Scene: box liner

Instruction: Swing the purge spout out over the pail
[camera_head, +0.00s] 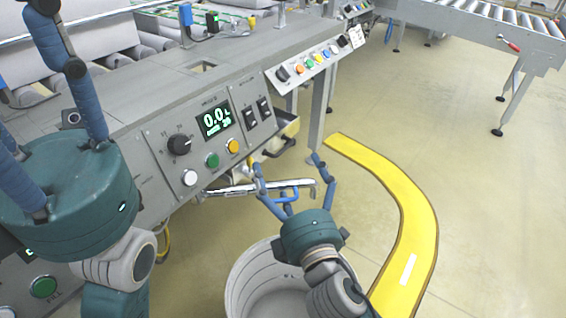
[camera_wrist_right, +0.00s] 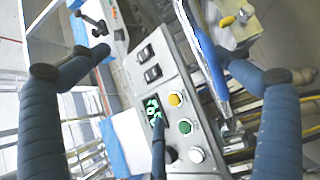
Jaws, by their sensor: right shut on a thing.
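The purge spout (camera_head: 225,190) is a thin metal pipe with a blue handle (camera_head: 289,195), low along the machine's front face in the head view. The pail (camera_head: 238,281) is a pale round tub on the floor, nearer me than the spout; my right arm hides part of it. My right gripper (camera_head: 289,174) is above the pail's far side, its fingers around the spout by the handle and shut on it. In the right wrist view, a blue and silver bar (camera_wrist_right: 207,62) runs between the fingers. My left gripper (camera_head: 27,75) is open and empty at the left.
The machine's panel (camera_head: 212,122), with a display, knob and several buttons, stands just behind the spout. A yellow floor strip (camera_head: 410,205) curves at the right. A roller conveyor (camera_head: 500,35) stands at the back right. The floor between is clear.

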